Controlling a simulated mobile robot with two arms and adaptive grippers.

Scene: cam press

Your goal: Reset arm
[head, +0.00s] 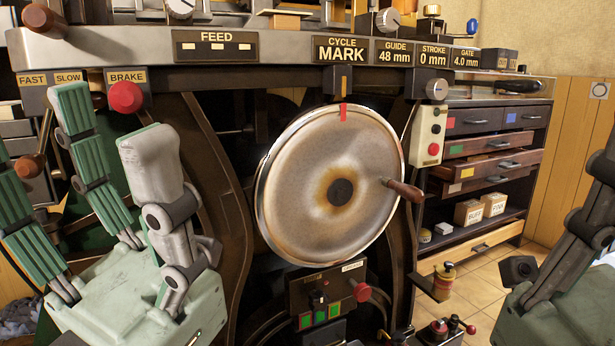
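The cam press fills the middle of the head view. Its large round metal wheel (325,215) has a brown crank handle (403,189) at its right side and a red mark (343,112) at the top, beneath a fixed pointer. My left gripper (105,135) is raised in the left foreground, fingers up and spread apart with green ribbed pads showing. It is open and empty, left of the wheel. My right gripper (598,190) is at the right edge, largely cut off by the frame. Its fingertips are out of view, and it is apart from the press.
A top panel (245,46) carries FEED, CYCLE MARK, GUIDE, STROKE and GATE labels. A red BRAKE knob (125,97) is just behind my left gripper. A control box (327,296) sits below the wheel. A drawer cabinet (490,160) stands at the right, with tiled floor before it.

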